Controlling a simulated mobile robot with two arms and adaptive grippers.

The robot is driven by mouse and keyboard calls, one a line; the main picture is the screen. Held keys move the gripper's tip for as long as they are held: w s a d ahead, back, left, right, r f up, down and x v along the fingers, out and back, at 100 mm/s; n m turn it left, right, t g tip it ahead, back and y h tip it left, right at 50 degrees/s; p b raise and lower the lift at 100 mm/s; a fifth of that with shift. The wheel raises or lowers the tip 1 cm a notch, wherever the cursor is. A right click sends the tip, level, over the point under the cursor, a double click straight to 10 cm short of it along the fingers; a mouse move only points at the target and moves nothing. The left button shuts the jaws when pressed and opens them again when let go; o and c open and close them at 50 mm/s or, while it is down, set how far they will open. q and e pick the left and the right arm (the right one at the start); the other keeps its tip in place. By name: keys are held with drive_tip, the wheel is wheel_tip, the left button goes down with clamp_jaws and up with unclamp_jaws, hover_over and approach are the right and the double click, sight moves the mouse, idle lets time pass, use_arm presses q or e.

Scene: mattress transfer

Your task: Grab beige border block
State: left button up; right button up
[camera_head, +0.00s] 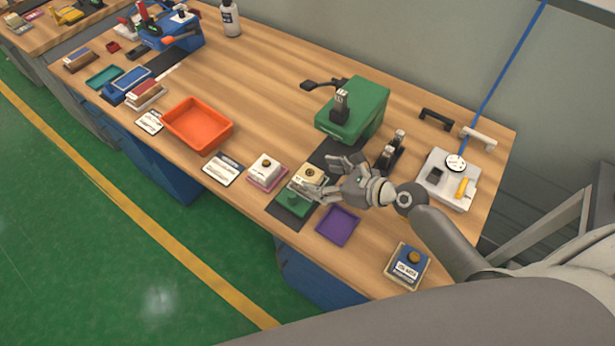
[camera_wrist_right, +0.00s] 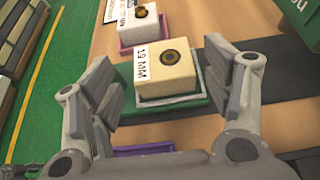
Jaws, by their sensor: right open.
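The beige block (camera_head: 309,174) sits on a small green tray near the front edge of the table. In the right wrist view the beige block (camera_wrist_right: 164,76) shows a "19 MM" label and a dark round hole on top. My right gripper (camera_head: 324,178) is open and empty beside it, reaching in from the right. In the wrist view the right gripper's (camera_wrist_right: 168,88) fingers stand apart at the left and right of the block, with visible gaps. My left gripper is not in view.
A white block on a pink tray (camera_head: 267,181) stands left of the beige block. A purple tray (camera_head: 338,226) lies in front, a blue block (camera_head: 407,266) at the front right. A green machine (camera_head: 352,108) stands behind. An orange bin (camera_head: 197,124) is farther left.

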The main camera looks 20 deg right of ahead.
sight(305, 174)
drive_tip(key=shift+w+a+f, duration=0.2)
drive_tip(key=shift+w+f, duration=0.05)
drive_tip(key=shift+w, duration=0.15)
drive_tip(key=x, duration=0.4)
drive_tip(key=shift+w+a+f, duration=0.25)
drive_tip(key=shift+a+f, duration=0.05)
drive_tip(key=shift+s, duration=0.1)
drive_tip(key=shift+c, duration=0.7)
drive_tip(key=c, duration=0.7)
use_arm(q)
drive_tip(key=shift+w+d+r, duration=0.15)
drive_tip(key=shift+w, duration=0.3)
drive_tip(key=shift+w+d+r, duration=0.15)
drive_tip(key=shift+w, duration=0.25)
use_arm(e)
drive_tip(key=shift+r, duration=0.1)
